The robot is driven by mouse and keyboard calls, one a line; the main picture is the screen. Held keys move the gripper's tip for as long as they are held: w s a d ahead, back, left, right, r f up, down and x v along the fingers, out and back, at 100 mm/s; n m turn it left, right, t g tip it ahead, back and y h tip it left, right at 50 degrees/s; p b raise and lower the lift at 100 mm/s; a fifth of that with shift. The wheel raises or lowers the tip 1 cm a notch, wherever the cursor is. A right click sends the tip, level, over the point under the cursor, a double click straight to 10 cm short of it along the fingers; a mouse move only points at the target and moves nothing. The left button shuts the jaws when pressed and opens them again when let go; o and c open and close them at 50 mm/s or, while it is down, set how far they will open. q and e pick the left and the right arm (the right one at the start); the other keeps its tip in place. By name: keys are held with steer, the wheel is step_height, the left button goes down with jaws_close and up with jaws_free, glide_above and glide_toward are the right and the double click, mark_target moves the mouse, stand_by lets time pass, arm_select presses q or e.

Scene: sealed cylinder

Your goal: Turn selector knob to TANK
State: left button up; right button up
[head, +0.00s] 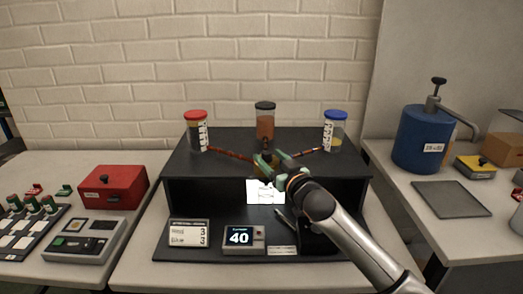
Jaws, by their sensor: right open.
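My right gripper (267,160) reaches in from the lower right, its green-tipped fingers spread apart over the middle of the black stand (190,160). No selector knob shows clearly; the gripper and wrist cover the area above the white card (265,191) on the stand's front. I cannot read a TANK mark or tell whether the fingers touch anything. A clear tank with brown liquid and a black cap (265,122) stands behind the gripper. A red-capped container (196,130) and a blue-capped container (335,130) stand on either side. My left gripper is not in view.
A display reading 40 (239,239) and a card with text (188,234) sit on the stand's lower shelf. A red box (112,187) and a grey panel (85,238) lie on the left table. A blue cylinder (422,140) and a grey mat (451,198) occupy the right table.

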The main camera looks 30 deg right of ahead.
steer(key=shift+w+d, duration=0.2)
steer(key=shift+w, duration=2.45)
jaws_close()
